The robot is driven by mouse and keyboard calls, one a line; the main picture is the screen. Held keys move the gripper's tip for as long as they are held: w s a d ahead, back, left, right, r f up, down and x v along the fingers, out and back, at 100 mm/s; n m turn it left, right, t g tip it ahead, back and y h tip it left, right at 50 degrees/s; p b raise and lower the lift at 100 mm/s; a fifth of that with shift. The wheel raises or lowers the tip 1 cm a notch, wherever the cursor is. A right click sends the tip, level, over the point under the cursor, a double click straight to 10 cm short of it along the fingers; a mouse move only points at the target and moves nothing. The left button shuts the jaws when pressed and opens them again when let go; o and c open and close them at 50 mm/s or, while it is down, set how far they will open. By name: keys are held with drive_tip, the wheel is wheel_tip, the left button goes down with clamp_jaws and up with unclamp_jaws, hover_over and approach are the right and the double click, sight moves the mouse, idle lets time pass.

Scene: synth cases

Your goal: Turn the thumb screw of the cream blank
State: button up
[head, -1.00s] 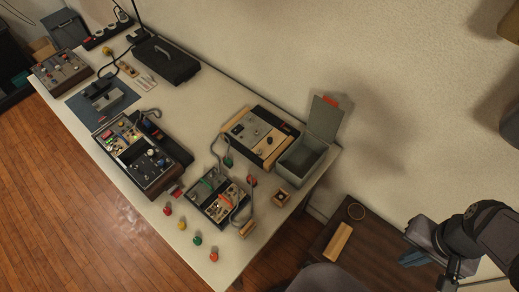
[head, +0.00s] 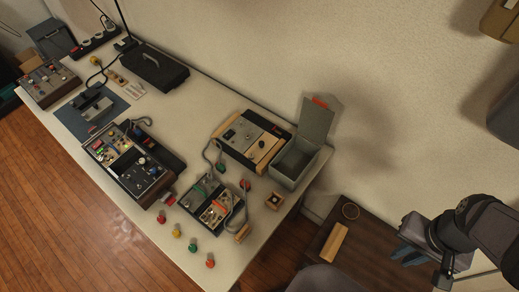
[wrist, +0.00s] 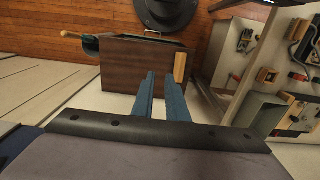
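The cream blank is too small to pick out with certainty. A wood-ended case (head: 228,150) at the right part of the bench has a pale panel (head: 262,147) with a small dark knob, which may be it. Whether that knob is a thumb screw I cannot tell. My gripper (head: 408,254) is at the lower right in the head view, beyond the bench end and far from that case. In the wrist view my gripper (wrist: 160,76) shows two blue fingers with a narrow gap between them and nothing held.
A grey open-lidded bin (head: 291,166) stands right of the case. Other instrument cases (head: 130,165) and several coloured knobs (head: 192,248) crowd the bench. A chair (head: 320,279) stands in front.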

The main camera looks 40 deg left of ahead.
drive_tip(key=o, duration=0.4)
drive_tip(key=shift+w+a, duration=0.1)
drive_tip(key=shift+w, duration=0.15)
drive_tip(key=shift+c, duration=0.2)
drive_tip(key=w+a+m+b, duration=0.1)
drive_tip(key=w+a, duration=0.7)
drive_tip(key=a, duration=0.3)
drive_tip(key=w+a+b, duration=0.1)
drive_tip(key=w+a, duration=0.6)
drive_tip(key=a, duration=0.4)
drive_tip(key=m+b, duration=0.1)
drive_tip(key=m, duration=0.1)
hover_over(251, 155)
wheel_tip(251, 155, down, 5)
drive_tip(key=shift+f, duration=0.2)
drive_tip(key=shift+f+p, duration=1)
drive_tip(key=shift+f, duration=2.65)
clamp_jaws()
